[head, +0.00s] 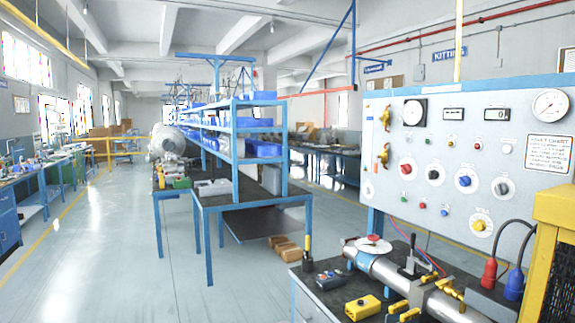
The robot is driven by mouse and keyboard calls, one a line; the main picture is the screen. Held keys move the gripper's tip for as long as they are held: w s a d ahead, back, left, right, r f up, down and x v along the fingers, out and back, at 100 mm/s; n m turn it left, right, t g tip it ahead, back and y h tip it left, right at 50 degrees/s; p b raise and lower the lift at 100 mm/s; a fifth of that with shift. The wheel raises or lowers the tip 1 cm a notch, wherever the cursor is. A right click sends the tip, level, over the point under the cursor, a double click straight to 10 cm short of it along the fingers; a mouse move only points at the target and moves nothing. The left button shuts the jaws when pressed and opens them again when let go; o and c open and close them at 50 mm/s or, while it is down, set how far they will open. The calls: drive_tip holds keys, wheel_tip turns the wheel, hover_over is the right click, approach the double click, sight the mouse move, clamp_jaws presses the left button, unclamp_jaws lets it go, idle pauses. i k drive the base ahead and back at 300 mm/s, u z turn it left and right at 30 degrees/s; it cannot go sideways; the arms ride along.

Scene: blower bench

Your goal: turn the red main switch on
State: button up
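A white control panel (472,130) stands upright at the right, above a dark-topped bench. A red rotary knob (406,169) on a pale round plate sits at the panel's left side; it looks like the red main switch. Its label and its setting are too small to read. In the same row are a white-plated knob (433,173), a blue knob (464,181) and a dark knob (501,187). A yellow knob (479,225) sits lower down. A small red button (422,205) is below the row. My gripper is not in view.
The bench in front of the panel holds a silver cylinder (395,275), a yellow box (363,307), brass valves and red (489,273) and blue (514,284) plugs. A yellow frame (555,225) stands at the right edge. Open floor (110,260) lies at the left.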

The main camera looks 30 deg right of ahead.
sight(406, 169)
drive_tip(key=z, duration=0.55)
drive_tip(key=i, duration=1.15)
drive_tip(key=z, duration=1)
drive_tip(key=i, duration=0.2)
drive_tip(key=z, duration=0.25)
drive_tip(key=k, duration=0.75)
drive_tip(key=z, duration=0.2)
drive_tip(key=i, duration=0.8)
drive_tip(key=u, duration=0.1)
